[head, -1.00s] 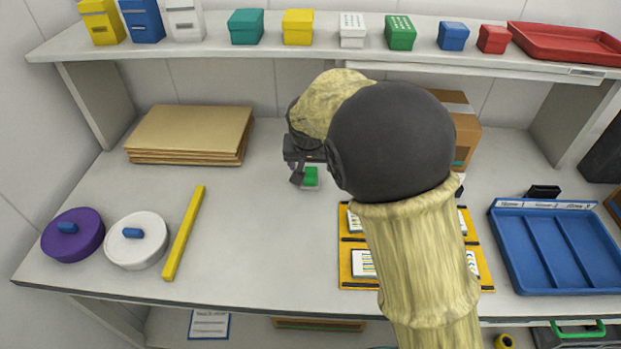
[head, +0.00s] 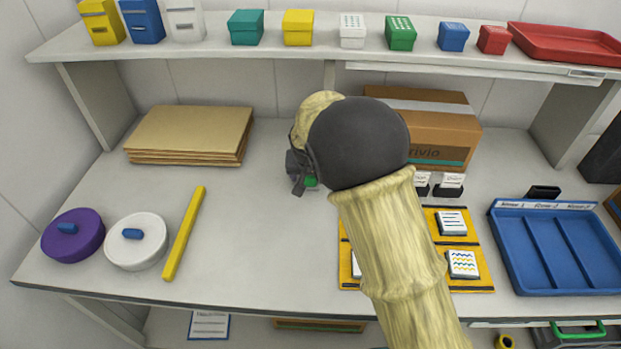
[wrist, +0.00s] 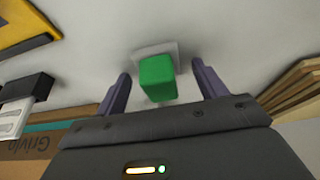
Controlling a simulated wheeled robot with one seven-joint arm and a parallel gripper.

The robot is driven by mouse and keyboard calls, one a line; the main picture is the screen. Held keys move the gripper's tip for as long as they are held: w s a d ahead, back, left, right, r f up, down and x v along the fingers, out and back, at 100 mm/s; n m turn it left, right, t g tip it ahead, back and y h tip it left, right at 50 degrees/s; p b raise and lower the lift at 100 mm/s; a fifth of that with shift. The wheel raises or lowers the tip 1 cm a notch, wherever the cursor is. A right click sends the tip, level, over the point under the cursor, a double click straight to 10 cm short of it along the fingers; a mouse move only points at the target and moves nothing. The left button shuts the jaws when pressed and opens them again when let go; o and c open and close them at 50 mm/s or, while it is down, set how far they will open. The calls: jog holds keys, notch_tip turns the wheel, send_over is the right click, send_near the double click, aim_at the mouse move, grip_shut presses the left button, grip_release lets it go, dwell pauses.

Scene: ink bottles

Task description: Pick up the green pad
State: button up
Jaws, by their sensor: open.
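The green pad (wrist: 157,80) is a small green block on a thin pale base (wrist: 171,48) on the table. In the wrist view it stands between the two fingers of my gripper (wrist: 160,90), which are open with a gap on each side. In the head view only a bit of the green pad (head: 311,182) shows beside my gripper (head: 299,180). My arm and wrist hide the rest of the gripper there.
A cardboard box (head: 430,135) stands just behind and right of my wrist. Stacked brown sheets (head: 190,135) lie to the left. A yellow mat (head: 475,268) with white cards lies at the right, beside a blue tray (head: 550,250).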

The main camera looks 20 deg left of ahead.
dwell(0.5)
jog(key=c, duration=1.1)
jog(key=shift+r, duration=0.15)
jog(key=shift+r, duration=0.2)
notch_tip(320, 180, up, 3)
jog(key=shift+a+r, duration=0.1)
jog(key=s+d, duration=0.1)
jog(key=s, duration=0.5)
jog(key=s+d+b, duration=0.1)
jog(key=s+d, duration=0.1)
jog(key=s, duration=0.3)
jog(key=s+d, duration=0.1)
jog(key=s, duration=0.5)
jog(key=shift+s+d, duration=0.15)
jog(key=shift+s, duration=0.15)
jog(key=shift+f, duration=0.2)
